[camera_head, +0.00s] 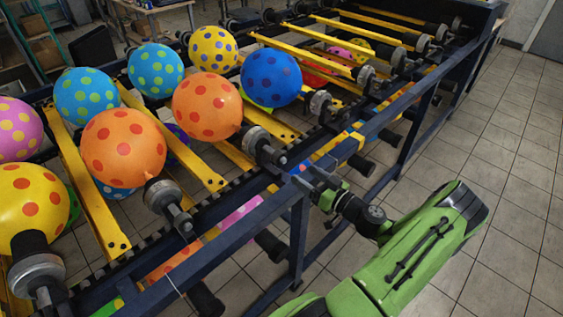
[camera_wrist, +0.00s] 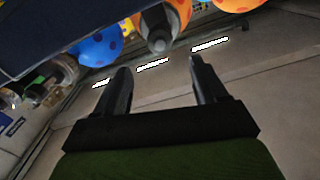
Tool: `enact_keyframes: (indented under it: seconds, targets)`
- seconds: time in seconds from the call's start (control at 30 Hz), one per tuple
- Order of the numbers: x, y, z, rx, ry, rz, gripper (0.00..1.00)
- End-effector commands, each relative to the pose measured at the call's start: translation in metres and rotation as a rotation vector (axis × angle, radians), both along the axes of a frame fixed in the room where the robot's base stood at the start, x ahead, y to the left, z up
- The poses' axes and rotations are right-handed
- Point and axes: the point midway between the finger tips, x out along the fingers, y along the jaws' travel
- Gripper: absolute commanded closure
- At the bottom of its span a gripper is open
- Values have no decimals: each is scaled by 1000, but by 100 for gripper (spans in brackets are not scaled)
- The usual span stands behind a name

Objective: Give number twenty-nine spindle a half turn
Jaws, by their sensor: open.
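Several spindles with grey collars and dark ends line the near side of the machine, such as one by the front orange balloon (camera_head: 165,198) and one by the rear orange balloon (camera_head: 263,150). I cannot read any spindle numbers, so I cannot tell which is number twenty-nine. My gripper (camera_head: 300,180) is at the machine's near rail, close to the rear orange balloon's spindle. In the wrist view my gripper (camera_wrist: 158,68) is open and empty. A dark spindle end (camera_wrist: 158,38) lies beyond the fingertips, roughly between them, apart from both fingers.
A dark blue frame rail (camera_head: 235,222) and leg (camera_head: 299,240) stand close to my arm. Polka-dot balloons, including a blue one (camera_head: 271,78) and a yellow one (camera_head: 30,205), sit on the machine. Yellow bars (camera_head: 85,180) cross it. Tiled floor (camera_head: 500,150) at right is clear.

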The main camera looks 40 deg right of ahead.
Motion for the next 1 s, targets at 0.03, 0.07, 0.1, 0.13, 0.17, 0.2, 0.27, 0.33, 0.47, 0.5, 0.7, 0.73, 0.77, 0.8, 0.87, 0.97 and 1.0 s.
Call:
enact_keyframes:
  seconds: [0.03, 0.07, 0.1, 0.13, 0.17, 0.2, 0.27, 0.33, 0.47, 0.5, 0.7, 0.73, 0.77, 0.8, 0.87, 0.97, 1.0]
  targets:
    - [14, 2, 0, -1, -1, 5, 29]
    - [22, 2, 0, -1, -2, 5, 29]
    - [32, 2, 0, -1, 0, 5, 29]
    - [40, 2, 0, -2, -1, 5, 29]
    - [47, 3, 0, -2, -2, 5, 29]
    - [57, 3, 0, -1, 0, 5, 29]
    - [70, 3, 0, -1, -1, 4, 29]
    - [82, 3, 0, -1, 0, 3, 29]
    - [96, 3, 0, 0, 2, 2, 29]
    - [97, 3, 0, 0, 1, 1, 29]
    - [98, 3, 0, 1, 1, 0, 29]
    - [98, 3, 0, 1, 2, 0, 29]
    - [98, 3, 0, 1, 2, 0, 32]
    - [98, 3, 0, 1, 2, 0, 38]
    - [98, 3, 0, 1, 2, 1, 47]
    - [98, 3, 0, 1, 2, 1, 62]
    - [98, 3, 0, 1, 2, 1, 68]
